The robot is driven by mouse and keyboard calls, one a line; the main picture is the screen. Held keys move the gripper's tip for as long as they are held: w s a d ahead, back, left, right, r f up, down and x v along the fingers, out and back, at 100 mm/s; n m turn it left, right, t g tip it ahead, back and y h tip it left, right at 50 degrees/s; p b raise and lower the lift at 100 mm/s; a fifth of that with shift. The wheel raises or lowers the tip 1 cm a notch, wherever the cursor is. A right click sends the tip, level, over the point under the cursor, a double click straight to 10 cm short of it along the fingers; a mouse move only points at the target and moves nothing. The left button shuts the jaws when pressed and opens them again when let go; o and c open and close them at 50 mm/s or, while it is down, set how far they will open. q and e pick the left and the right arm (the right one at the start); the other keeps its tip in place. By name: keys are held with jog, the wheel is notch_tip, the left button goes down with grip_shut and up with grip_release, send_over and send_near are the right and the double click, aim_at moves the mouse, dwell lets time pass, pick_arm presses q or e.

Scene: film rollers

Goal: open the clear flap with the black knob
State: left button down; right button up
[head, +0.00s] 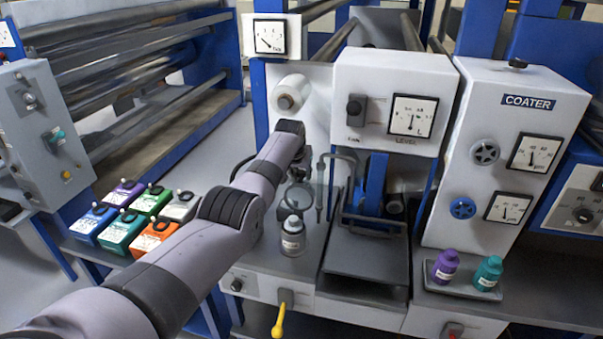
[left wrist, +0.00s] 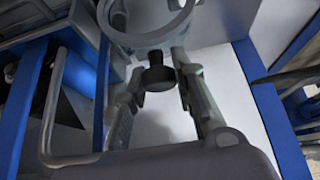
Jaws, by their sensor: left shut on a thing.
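The black knob (left wrist: 157,78) shows in the left wrist view between the two fingers of my left gripper (left wrist: 160,62), which is shut on it. In the head view my left gripper (head: 300,182) is at the front of the middle machine, left of its dark recess. My forearm and wrist hide part of it, and the knob cannot be made out there. The clear flap is too transparent to tell its outline or how far it stands open. My right gripper is in neither view.
Several coloured cartons (head: 151,203) stand to the left. A purple bottle (head: 445,266) and a teal bottle (head: 488,272) stand on a tray at right. A grey tube loop (left wrist: 52,118) is close beside the gripper.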

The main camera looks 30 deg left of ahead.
pick_arm(q)
jog(key=c, duration=1.8)
grip_release()
jog(key=o, duration=0.5)
jog(key=shift+w+f, duration=0.15)
jog(key=shift+f, duration=0.05)
jog(key=shift+r, duration=0.1)
jog(key=v, duration=1.2)
